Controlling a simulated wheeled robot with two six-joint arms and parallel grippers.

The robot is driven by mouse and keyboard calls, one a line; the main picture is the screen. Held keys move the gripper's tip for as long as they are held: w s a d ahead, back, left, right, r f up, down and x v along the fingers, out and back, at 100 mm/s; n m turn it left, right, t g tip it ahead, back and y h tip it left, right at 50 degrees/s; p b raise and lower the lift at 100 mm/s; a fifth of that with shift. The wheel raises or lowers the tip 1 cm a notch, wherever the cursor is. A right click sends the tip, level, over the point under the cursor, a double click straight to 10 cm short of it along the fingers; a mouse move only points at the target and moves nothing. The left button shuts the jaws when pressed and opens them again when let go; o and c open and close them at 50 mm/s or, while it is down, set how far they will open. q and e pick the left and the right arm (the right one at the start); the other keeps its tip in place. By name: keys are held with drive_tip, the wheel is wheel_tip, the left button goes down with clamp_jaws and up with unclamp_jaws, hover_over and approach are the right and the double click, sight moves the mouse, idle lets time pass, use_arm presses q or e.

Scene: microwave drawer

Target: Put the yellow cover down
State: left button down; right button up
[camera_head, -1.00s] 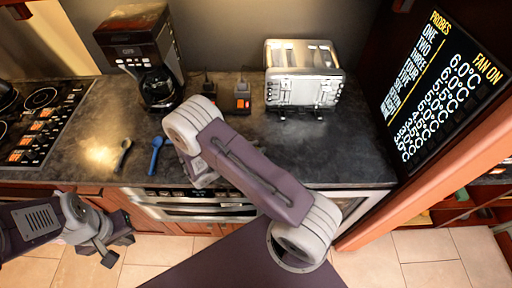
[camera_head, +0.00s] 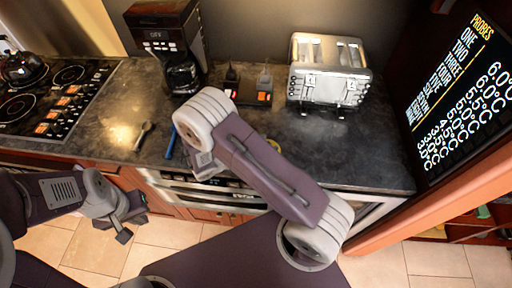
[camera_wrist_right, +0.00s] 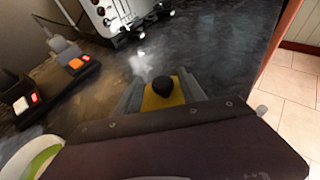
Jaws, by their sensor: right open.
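The yellow cover (camera_wrist_right: 155,102) with a black knob (camera_wrist_right: 163,86) shows in the right wrist view, at the counter. It lies between the two grey fingers of my right gripper (camera_wrist_right: 162,88), which is open around it. Its lower part is hidden by the gripper body. In the head view only a small yellow sliver of the cover (camera_head: 274,144) shows beside my right arm, which hides my right gripper. My left gripper (camera_head: 122,222) hangs in front of the counter at the lower left, away from the cover; its finger gap is unclear.
A toaster (camera_head: 328,72) and two small dark devices (camera_head: 248,92) stand at the back of the dark counter (camera_head: 340,150). A coffee maker (camera_head: 172,45), a spoon (camera_head: 143,135) and a blue utensil (camera_head: 171,142) are to the left. The counter's right part is clear.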

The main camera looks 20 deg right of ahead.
drive_tip(key=v, duration=0.8)
drive_tip(key=shift+b, duration=0.4)
drive_tip(key=s+d+m+g+y, duration=0.1)
drive_tip(key=s+m, duration=0.1)
drive_tip(key=s+d+m+g+y, duration=0.1)
drive_tip(key=s+m+g+y, duration=0.1)
drive_tip(key=s+d+m+g+y, duration=0.1)
drive_tip(key=s+m+y, duration=0.1)
drive_tip(key=s+m, duration=0.1)
drive_tip(key=shift+s+f+g, duration=0.1)
drive_tip(key=shift+f+g, duration=0.3)
drive_tip(key=a+m+t+y, duration=0.1)
drive_tip(key=m+y, duration=0.2)
drive_tip(key=m, duration=0.1)
drive_tip(key=s+r+m+t+y, duration=0.1)
drive_tip(key=m+y, duration=0.1)
drive_tip(key=m, duration=0.3)
drive_tip(key=s+a+r+m+t+y, duration=0.1)
drive_tip(key=m+y, duration=0.2)
drive_tip(key=m, duration=0.1)
drive_tip(key=shift+a+m+y, duration=0.3)
drive_tip(key=shift+m, duration=0.1)
